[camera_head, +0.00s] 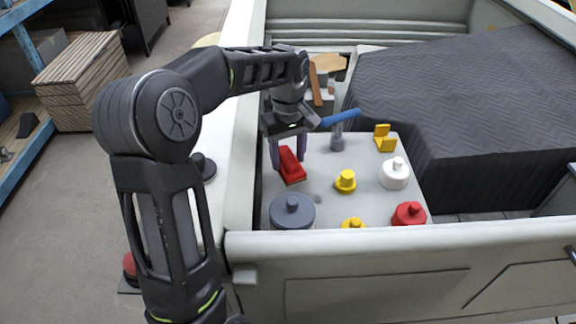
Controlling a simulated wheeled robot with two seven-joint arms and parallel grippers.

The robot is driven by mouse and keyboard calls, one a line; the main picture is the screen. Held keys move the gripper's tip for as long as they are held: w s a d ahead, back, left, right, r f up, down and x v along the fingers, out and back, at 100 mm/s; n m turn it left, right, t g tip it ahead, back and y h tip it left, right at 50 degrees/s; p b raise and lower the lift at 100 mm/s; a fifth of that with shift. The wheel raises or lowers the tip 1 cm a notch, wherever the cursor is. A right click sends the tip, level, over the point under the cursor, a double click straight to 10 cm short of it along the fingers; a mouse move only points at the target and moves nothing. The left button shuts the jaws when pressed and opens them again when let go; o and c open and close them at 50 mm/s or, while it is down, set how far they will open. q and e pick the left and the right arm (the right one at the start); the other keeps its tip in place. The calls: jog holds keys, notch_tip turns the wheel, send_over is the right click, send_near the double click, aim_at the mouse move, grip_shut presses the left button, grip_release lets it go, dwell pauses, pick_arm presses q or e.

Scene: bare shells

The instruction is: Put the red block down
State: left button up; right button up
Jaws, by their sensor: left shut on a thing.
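The red block (291,168) is a bright red, oblong piece, held tilted at the left side of the pale board. My left gripper (287,157) comes down from above with its fingers shut around the block. A small shadow shows on the board to the right of the block; I cannot tell for certain whether its lower end touches the surface. My right gripper is not in view.
The pale board (318,182) carries a grey knobbed cylinder (292,211), yellow pieces (345,181), a white knobbed piece (394,173), a red knobbed piece (409,214) and a blue-handled hammer (340,119). Truck-bed walls (400,240) and a dark padded cover (470,100) enclose it.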

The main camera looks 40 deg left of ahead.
aim_at(288, 155)
pick_arm(q)
jog(key=shift+f+p, duration=0.35)
jog(key=shift+f, duration=1.5)
jog(key=shift+f, duration=0.1)
jog(key=shift+f, duration=0.15)
jog(key=o, duration=1.4)
jog(key=shift+o, duration=0.2)
notch_tip(288, 155, up, 12)
jog(key=shift+r, duration=0.25)
